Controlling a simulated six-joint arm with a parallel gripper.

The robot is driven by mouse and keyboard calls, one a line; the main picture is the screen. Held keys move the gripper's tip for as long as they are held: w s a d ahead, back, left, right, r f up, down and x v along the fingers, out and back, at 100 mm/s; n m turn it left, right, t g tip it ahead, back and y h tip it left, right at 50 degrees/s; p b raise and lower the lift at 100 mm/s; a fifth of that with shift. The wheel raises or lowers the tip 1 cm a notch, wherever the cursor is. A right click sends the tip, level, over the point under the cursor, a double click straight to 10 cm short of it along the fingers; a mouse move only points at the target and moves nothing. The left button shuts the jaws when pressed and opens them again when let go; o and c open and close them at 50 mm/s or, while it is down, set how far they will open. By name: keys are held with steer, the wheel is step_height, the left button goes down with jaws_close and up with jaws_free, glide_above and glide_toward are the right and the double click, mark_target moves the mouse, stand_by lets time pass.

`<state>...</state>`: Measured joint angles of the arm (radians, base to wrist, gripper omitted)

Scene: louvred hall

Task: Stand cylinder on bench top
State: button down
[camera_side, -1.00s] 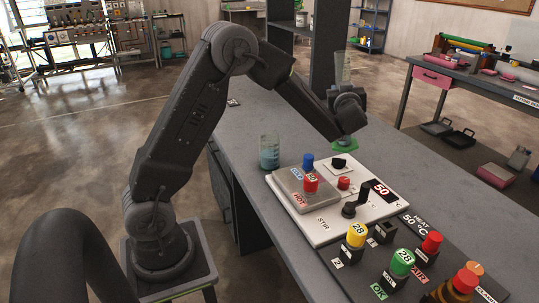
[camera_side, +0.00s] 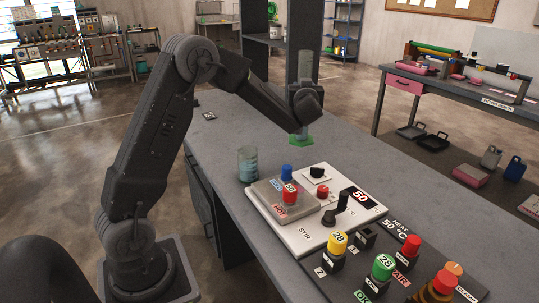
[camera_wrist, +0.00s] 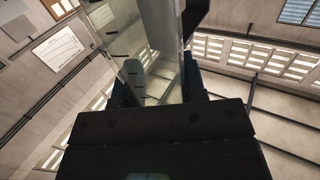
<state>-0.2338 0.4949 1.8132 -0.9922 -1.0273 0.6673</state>
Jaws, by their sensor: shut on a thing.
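The cylinder is a clear tube on a green foot (camera_side: 301,140). My gripper (camera_side: 304,108) is shut on it around its middle, and the cylinder stands close to upright in the side view. In the wrist view the clear tube with dark graduation marks (camera_wrist: 150,45) shows between my fingers (camera_wrist: 160,92). The foot appears over the far part of the grey bench top (camera_side: 400,179). I cannot tell whether it touches the surface or hangs just above it. My wrist hides the middle of the tube.
A beaker of bluish liquid (camera_side: 248,164) stands in front and to the left of the cylinder. The white hotplate unit (camera_side: 300,231) with raised knobs is nearer the camera. A control panel (camera_side: 400,262) with coloured buttons lies at front right. Bench around the green foot is clear.

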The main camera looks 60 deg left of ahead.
steer(key=s+a, duration=0.5)
steer(key=a, duration=0.5)
steer(key=s+a, duration=0.6)
steer(key=a, duration=0.3)
steer(key=w+d+f, duration=0.4)
steer(key=w+f, duration=0.6)
steer(key=shift+w+d, duration=0.25)
steer(key=shift+f, duration=0.2)
steer(key=shift+f, duration=0.1)
steer(key=c, duration=0.7)
jaws_free()
